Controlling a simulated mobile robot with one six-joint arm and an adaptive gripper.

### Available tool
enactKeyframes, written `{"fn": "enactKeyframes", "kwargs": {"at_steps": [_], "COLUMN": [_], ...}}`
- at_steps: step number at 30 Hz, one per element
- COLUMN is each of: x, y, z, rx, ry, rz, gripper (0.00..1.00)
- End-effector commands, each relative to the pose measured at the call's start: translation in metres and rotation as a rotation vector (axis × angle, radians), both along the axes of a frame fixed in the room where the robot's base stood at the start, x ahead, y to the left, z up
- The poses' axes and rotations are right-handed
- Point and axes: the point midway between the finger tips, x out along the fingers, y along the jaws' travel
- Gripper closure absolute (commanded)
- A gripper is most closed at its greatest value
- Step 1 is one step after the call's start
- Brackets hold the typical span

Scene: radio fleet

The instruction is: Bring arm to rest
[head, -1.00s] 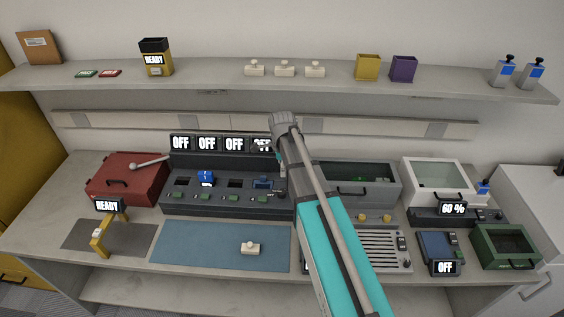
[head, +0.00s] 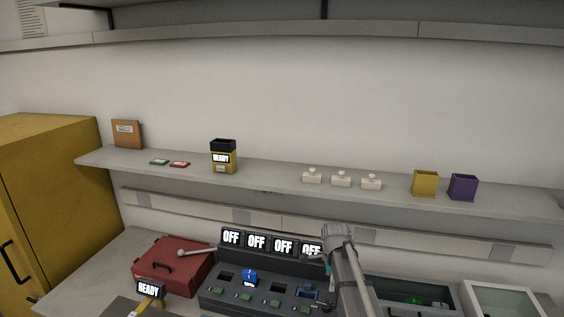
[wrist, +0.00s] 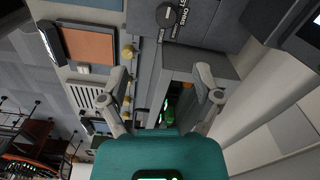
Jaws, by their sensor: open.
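My arm (head: 352,279) rises from the bottom edge of the head view, right of the row of displays. Nothing is between the fingertips. Beyond them show the grey bin with a green item (wrist: 171,116) inside and the side of a dark grey housing.
The charger bank (head: 262,293) with several OFF displays stands beside my arm. A red case (head: 172,266) is at its left. The shelf (head: 275,183) above holds a yellow bin (head: 425,183), a purple bin (head: 462,187) and several white pieces.

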Motion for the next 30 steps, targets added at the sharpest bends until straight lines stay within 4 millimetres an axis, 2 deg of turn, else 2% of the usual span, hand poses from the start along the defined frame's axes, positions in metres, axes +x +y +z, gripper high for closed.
{"fn": "enactKeyframes", "kwargs": {"at_steps": [8, 30], "x": [-0.04, -0.153], "y": [0.001, 0.004], "z": [-0.007, -0.024], "rx": [-0.002, -0.005], "ry": [0.002, 0.008], "rz": [0.317, 1.347], "gripper": [0.18, 0.18]}}
